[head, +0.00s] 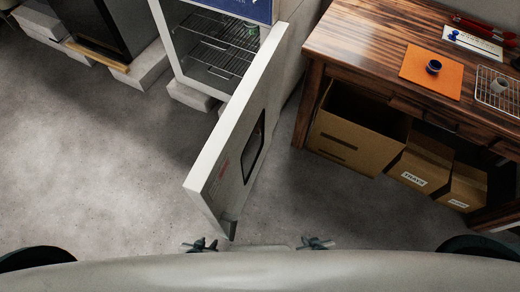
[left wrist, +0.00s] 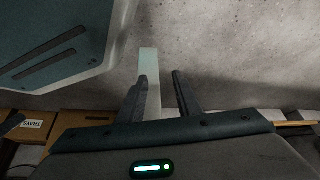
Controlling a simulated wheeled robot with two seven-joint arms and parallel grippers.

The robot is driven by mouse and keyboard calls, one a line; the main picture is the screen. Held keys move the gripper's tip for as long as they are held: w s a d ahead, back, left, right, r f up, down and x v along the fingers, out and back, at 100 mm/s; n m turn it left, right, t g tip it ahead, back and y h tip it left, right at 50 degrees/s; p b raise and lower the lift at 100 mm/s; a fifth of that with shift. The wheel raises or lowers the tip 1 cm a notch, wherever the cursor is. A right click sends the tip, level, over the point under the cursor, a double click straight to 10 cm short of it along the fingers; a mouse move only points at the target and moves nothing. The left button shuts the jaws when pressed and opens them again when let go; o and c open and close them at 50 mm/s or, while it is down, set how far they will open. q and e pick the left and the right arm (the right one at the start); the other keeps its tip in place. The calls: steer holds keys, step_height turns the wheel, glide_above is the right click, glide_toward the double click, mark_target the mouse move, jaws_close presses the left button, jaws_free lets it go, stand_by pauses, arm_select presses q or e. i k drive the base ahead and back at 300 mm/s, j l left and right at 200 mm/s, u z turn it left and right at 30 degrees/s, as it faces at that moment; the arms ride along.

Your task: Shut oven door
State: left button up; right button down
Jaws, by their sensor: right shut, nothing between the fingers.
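The oven (head: 215,48) stands at the top of the head view with its inside and wire racks showing. Its white door (head: 228,150) stands wide open, its free end reaching toward me. My left gripper (head: 200,244) is low in the head view, just left of the door's free end. In the left wrist view my left gripper (left wrist: 160,88) has its fingers apart. A pale strip (left wrist: 149,65) that looks like the door's edge shows between and beyond them; I cannot tell whether they touch it. My right gripper (head: 316,243) is shut and empty, right of the door.
A wooden desk (head: 350,40) stands on the right, with an orange mat (head: 432,70) and a wire basket (head: 497,92) on it. Cardboard boxes (head: 357,130) sit below. A dark cabinet (head: 100,30) is at the upper left. The floor left of the door is clear.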

mark_target(220, 183)
steer(key=k+j+u, duration=0.1)
steer(key=k, duration=0.35)
steer(key=k+j+u, duration=0.1)
steer(key=k, duration=0.35)
steer(key=j, duration=0.1)
